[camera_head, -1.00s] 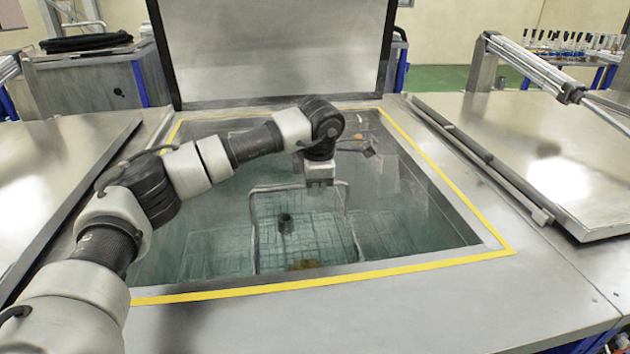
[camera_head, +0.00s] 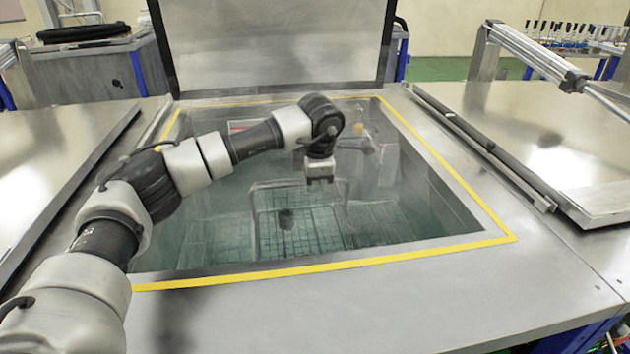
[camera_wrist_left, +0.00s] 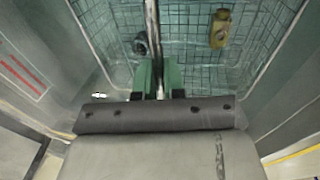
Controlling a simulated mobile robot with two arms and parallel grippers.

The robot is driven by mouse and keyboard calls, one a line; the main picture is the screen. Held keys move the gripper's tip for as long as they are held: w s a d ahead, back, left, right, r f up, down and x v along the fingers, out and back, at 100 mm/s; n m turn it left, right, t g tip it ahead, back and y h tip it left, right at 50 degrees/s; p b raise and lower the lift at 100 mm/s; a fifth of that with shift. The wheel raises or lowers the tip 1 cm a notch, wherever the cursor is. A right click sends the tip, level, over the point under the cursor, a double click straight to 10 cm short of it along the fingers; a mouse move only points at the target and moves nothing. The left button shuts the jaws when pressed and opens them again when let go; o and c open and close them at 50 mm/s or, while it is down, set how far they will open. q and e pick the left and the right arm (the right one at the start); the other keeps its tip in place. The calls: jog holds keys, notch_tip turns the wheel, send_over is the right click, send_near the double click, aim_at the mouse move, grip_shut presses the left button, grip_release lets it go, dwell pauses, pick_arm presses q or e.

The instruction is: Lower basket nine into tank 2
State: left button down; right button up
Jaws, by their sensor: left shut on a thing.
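My left gripper (camera_head: 320,176) reaches over the open tank (camera_head: 448,218) from the left in the head view. In the left wrist view its green fingers (camera_wrist_left: 158,82) are shut on the metal bar of a handle (camera_wrist_left: 152,35). Below the handle hangs a wire-mesh basket (camera_head: 320,236), inside the tank opening and looking blurred and greenish in the liquid. The basket mesh also shows in the left wrist view (camera_wrist_left: 185,50), with a dark round part (camera_wrist_left: 141,44) and a brass-coloured part (camera_wrist_left: 220,30) in it. No basket number is readable. My right gripper is not in view.
A yellow line (camera_head: 330,264) borders the opening. A raised lid (camera_head: 275,45) stands behind it. Flat closed lids lie to the left (camera_head: 50,165) and right (camera_head: 560,150), the right one with a pneumatic cylinder (camera_head: 530,58). The tank walls surround the basket.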

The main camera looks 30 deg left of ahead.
pick_arm(q)
jog(key=shift+f+b, duration=0.3)
jog(key=shift+f, duration=0.1)
dwell(0.3)
jog(key=c, duration=1.1)
grip_release()
jog(key=shift+s, duration=0.1)
jog(key=shift+f, duration=0.2)
jog(key=p+v, duration=0.3)
jog(key=v, duration=0.4)
jog(key=w+a+p+v, duration=0.1)
jog(key=p+v, duration=0.2)
jog(key=v, duration=0.5)
jog(key=w+p+v, duration=0.1)
jog(key=p+v, duration=0.3)
jog(key=v, duration=0.4)
jog(key=shift+a+r, duration=0.2)
jog(key=shift+a, duration=0.15)
